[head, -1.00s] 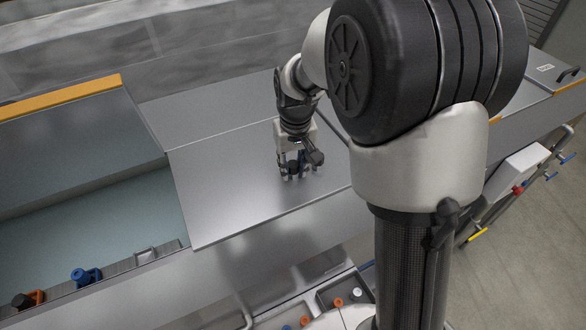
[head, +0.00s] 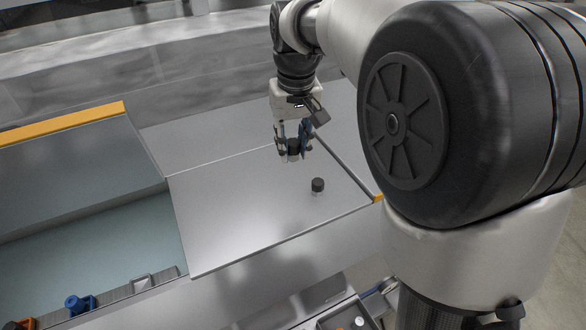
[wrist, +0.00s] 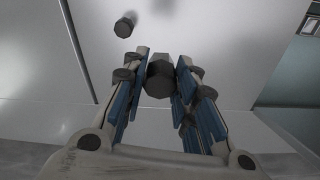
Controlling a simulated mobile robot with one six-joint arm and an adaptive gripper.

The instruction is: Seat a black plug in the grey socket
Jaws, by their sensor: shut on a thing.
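My gripper (head: 293,140) is shut on a black plug (head: 293,150), above the flat grey metal panel. In the wrist view, the held plug (wrist: 160,79) is a dark stub between the blue-lined fingers. A second black plug (head: 318,185) stands upright on the panel, right of and nearer than the gripper; it also shows in the wrist view (wrist: 124,26). The grey socket (head: 143,283) appears as a small pale bracket on the rail at lower left, well away from the gripper. Its inside is too small to make out.
A blue fitting (head: 77,303) and an orange fitting (head: 20,324) share the rail with the grey socket. The metal panel (head: 230,215) is otherwise clear. A recessed pale trough (head: 90,240) lies left of it. A parts tray (head: 345,318) shows at bottom.

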